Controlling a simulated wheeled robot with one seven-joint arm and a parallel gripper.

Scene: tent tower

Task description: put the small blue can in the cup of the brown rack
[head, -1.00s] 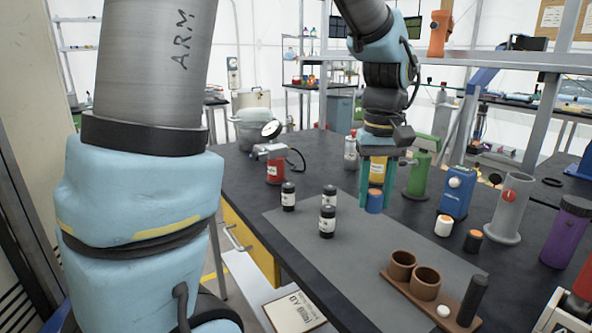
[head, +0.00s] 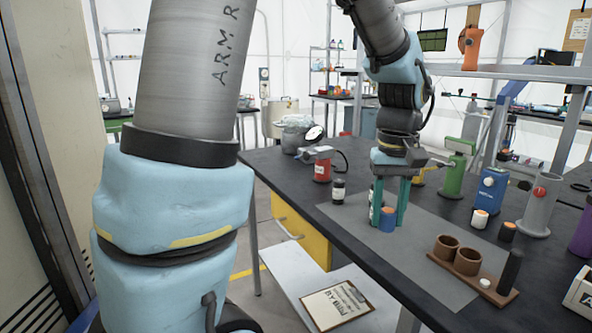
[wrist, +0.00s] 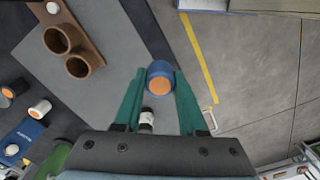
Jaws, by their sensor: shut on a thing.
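The small blue can (head: 387,220), with an orange end, is between the teal fingertips of my gripper (head: 388,212), which is shut on it. In the wrist view the can (wrist: 160,72) sits at the tips of my gripper (wrist: 159,80), its orange end towards the camera. It appears held above the grey mat. The brown rack (head: 499,290) lies on the mat, to the right of my gripper and nearer the front in the head view. It has two round cups, a black post and a white knob. In the wrist view the rack (wrist: 85,30) is at upper left; both cups look empty.
Green, blue and grey holders line the back. The mat (head: 420,275) before the rack is clear.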

